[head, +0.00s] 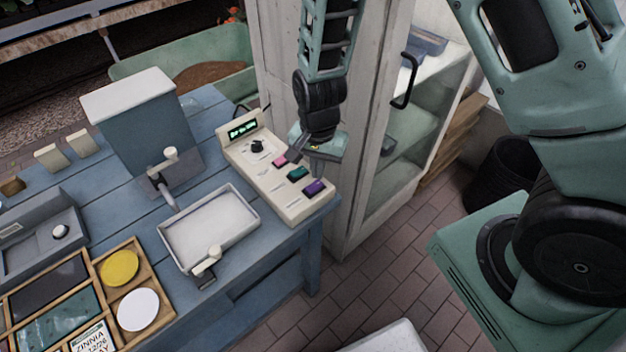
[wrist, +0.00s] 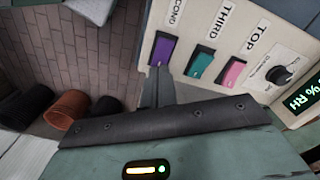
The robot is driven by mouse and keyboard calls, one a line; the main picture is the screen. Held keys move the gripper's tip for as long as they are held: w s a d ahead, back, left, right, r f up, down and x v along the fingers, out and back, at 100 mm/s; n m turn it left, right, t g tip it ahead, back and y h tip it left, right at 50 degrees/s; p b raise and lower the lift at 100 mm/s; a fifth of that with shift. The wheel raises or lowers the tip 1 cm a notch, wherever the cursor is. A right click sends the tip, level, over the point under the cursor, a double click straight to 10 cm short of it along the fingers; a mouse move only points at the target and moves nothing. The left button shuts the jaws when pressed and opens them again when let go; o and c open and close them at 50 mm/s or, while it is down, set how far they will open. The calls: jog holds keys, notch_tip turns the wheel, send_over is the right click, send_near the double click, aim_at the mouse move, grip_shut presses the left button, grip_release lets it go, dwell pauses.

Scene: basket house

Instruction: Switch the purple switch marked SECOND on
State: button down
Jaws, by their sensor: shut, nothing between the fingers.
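The purple switch (head: 314,187) is at the near right end of the cream control panel (head: 262,172). In the wrist view the purple switch (wrist: 162,50) sits under a partly cut-off label ending in "COND". A teal switch (wrist: 200,63) marked THIRD and a pink switch (wrist: 232,72) marked TOP are beside it. My gripper (head: 293,157) is shut and empty, over the panel in the head view. In the wrist view its fingertips (wrist: 156,76) appear just below the purple switch; I cannot tell whether they touch it. The switch's on or off position is unclear.
The panel has a knob (head: 257,146) and a lit green display (head: 242,129). It stands on a blue table (head: 215,110) beside a white tray (head: 208,228). A glass-door cabinet (head: 400,150) stands behind, right of the panel.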

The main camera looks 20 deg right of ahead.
aim_at(317, 183)
jog(key=shift+r+p, duration=1.9)
jog(key=shift+r, duration=0.4)
jog(key=s+a+r+n+y, duration=0.2)
jog(key=s+a+r+n, duration=0.55)
jog(key=r, duration=0.25)
jog(key=s+r+n, duration=0.4)
jog(key=s, duration=0.2)
jog(key=s+d+r+n+h+b, duration=0.1)
jog(key=s+r+n, duration=0.3)
jog(key=s, duration=0.2)
jog(key=shift+s+n, duration=0.3)
jog(key=shift+n, duration=0.05)
jog(key=shift+w+d+b, duration=0.1)
jog(key=shift+b, duration=0.2)
